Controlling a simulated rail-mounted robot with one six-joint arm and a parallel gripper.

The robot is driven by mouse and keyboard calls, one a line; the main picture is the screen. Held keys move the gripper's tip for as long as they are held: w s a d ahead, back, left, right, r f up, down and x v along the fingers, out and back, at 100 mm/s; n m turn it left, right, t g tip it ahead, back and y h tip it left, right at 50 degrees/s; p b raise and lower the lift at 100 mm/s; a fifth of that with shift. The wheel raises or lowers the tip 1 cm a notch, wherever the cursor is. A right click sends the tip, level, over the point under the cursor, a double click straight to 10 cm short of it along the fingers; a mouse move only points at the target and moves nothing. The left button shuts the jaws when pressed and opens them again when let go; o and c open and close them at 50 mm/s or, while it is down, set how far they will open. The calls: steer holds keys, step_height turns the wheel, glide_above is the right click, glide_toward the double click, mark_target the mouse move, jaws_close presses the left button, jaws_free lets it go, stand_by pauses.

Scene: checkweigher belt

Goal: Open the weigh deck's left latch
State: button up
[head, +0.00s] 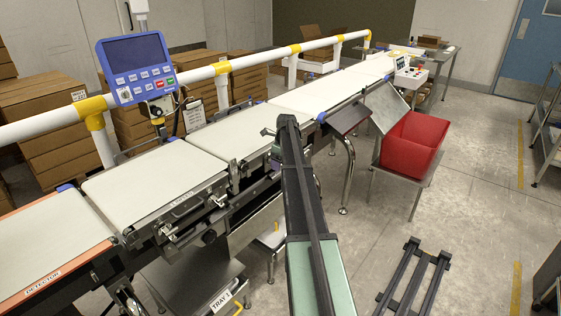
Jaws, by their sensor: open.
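The weigh deck (150,187) is a pale belt section in a metal frame at the left middle, with a bar handle (187,206) on its front side. Small metal fittings sit below its front edge. The left latch (170,234) appears to be the one near the deck's left front corner; its position is too small to tell. Another fitting (217,200) sits farther right. My gripper (267,132) is small at the far end of my dark arm, right of the deck and apart from it. It is open and looks empty; my arm partly hides it.
An orange-edged detector belt (45,245) adjoins at left, and another pale belt (225,132) at right. A blue display (137,68) and a white rail (200,73) stand behind. A tray (210,285) sits below. A red bin (410,145) and a dark rack (415,280) are at right.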

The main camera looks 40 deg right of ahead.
step_height(320, 180, up, 10)
steer(key=s+p, duration=0.1)
steer(key=p, duration=0.9)
steer(key=shift+s+d+r, duration=0.15)
steer(key=shift+s+r, duration=0.1)
steer(key=shift+s, duration=0.1)
